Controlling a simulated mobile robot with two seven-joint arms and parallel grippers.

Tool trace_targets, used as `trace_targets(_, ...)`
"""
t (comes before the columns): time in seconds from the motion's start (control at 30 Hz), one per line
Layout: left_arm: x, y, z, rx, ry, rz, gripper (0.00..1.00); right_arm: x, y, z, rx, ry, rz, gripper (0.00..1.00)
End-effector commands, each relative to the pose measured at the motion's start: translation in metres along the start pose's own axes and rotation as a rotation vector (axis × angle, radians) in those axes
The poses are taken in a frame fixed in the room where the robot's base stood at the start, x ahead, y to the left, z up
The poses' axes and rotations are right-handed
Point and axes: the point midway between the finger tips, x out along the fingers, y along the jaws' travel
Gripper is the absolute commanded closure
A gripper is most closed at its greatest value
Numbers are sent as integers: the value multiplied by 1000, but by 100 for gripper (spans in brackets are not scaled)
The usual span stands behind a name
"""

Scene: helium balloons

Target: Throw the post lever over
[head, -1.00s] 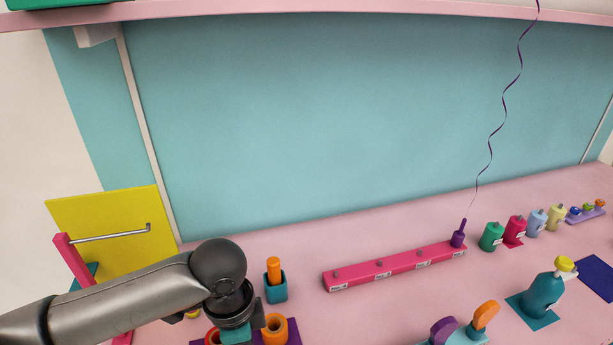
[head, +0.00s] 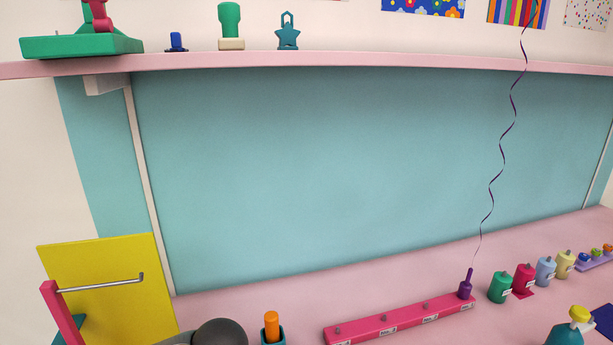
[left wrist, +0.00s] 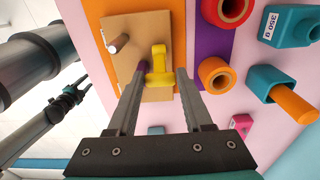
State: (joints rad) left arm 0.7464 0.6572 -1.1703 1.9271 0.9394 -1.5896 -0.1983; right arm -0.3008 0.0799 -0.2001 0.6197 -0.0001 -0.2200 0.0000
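The lever appears to be the yellow piece (left wrist: 158,66) in the left wrist view, T-shaped from above. It sits on a tan board (left wrist: 120,28), with a dark purple part (left wrist: 142,70) at its left side. My left gripper (left wrist: 160,73) is open, with one finger on each side of the lever's near end. The purple part lies by the left fingertip; contact cannot be made out. The head view shows only a rounded part of my arm at the bottom edge, with the gripper and lever out of frame. The state of my right gripper cannot be made out.
A red ring (left wrist: 227,10), an orange ring (left wrist: 216,75) and a teal block with an orange post (left wrist: 292,102) are to the right. A pink rail (head: 400,322) and yellow panel (head: 110,290) show in the head view.

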Motion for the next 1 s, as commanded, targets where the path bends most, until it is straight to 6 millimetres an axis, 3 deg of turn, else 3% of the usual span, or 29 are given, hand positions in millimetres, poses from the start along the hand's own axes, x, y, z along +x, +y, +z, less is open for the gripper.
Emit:
trace_targets(0.07,0,0,0,0,0,0,60,0,0,0,0,0,0,50)
trace_targets(0.4,0,0,0,0,0,-1,97,0,0,0,0,1,0,50)
trace_targets(1.0,5,0,-17,1,6,0,97,-6,0,-1,0,1,0,50)
